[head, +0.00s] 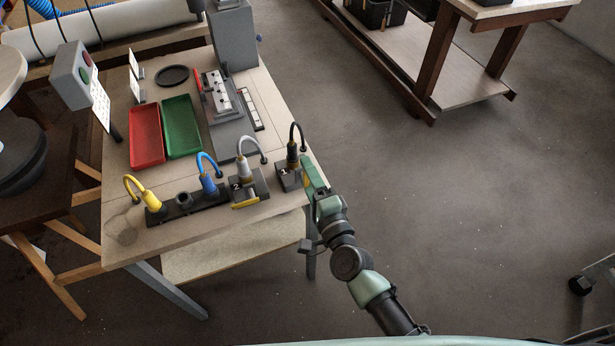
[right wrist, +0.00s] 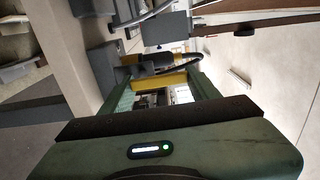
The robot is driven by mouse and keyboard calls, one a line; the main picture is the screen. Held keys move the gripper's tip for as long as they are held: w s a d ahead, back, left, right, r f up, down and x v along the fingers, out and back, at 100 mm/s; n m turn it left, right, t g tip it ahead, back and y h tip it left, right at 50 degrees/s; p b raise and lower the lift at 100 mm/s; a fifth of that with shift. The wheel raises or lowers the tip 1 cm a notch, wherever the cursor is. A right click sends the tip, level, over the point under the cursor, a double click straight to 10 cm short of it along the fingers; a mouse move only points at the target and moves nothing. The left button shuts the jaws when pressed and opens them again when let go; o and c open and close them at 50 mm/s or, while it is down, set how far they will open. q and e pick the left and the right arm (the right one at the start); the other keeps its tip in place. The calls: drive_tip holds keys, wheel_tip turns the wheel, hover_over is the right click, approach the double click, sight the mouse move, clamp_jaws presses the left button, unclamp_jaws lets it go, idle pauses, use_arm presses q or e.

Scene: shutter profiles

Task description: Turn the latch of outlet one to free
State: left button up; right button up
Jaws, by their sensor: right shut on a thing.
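Two grey outlet blocks stand at the table's front right. One outlet block (head: 262,183) holds a plug with a grey hose and has a yellow latch bar (head: 245,203) on its front. The other, right-hand outlet block (head: 287,180) holds a black plug (head: 292,152) with a black hose. I cannot read which is outlet one. My right gripper (head: 313,182) is at this right-hand block, shut on its yellow latch; the yellow latch (right wrist: 172,79) shows between the green fingers in the right wrist view. The head view hides this latch behind the gripper. My left gripper is not in view.
A dark socket strip (head: 183,208) with yellow and blue hoses lies to the left. Behind are a red tray (head: 146,136), a green tray (head: 182,127) and a grey fixture (head: 218,95).

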drive_tip(key=shift+f, duration=0.15)
idle(0.3)
drive_tip(key=o, duration=1.4)
drive_tip(key=b+v, duration=0.1)
drive_tip(key=v, duration=0.7)
drive_tip(key=s+d+f+n+g+h, duration=0.1)
drive_tip(key=s+d+f+n+g, duration=0.15)
drive_tip(key=f, duration=0.75)
drive_tip(key=s+d+f+n+g, duration=0.2)
drive_tip(key=s+f+n+g, duration=0.15)
drive_tip(key=f, duration=0.65)
drive_tip(key=s+d+f+n+g+h, duration=0.1)
drive_tip(key=s+d+f+n+g, duration=0.2)
drive_tip(key=f, duration=0.7)
drive_tip(key=s+d+f+n+g+h, duration=0.1)
drive_tip(key=s+d+f+n+g, duration=0.1)
drive_tip(key=s+f, duration=0.4)
drive_tip(key=s+d+f+n+g+h, duration=0.1)
drive_tip(key=s+f, duration=0.5)
drive_tip(key=s, duration=0.7)
drive_tip(key=s+d+f+n+g+h, duration=0.1)
drive_tip(key=s+d+f+n+g, duration=0.3)
drive_tip(key=s, duration=0.6)
drive_tip(key=shift+s+d+f+n+h, duration=0.15)
drive_tip(key=shift+d+f+n, duration=0.1)
drive_tip(key=shift+d+f, duration=0.4)
drive_tip(key=shift+w+d+f+n+h, duration=0.15)
drive_tip(key=shift+d+f+n, duration=0.2)
drive_tip(key=shift+d, duration=0.4)
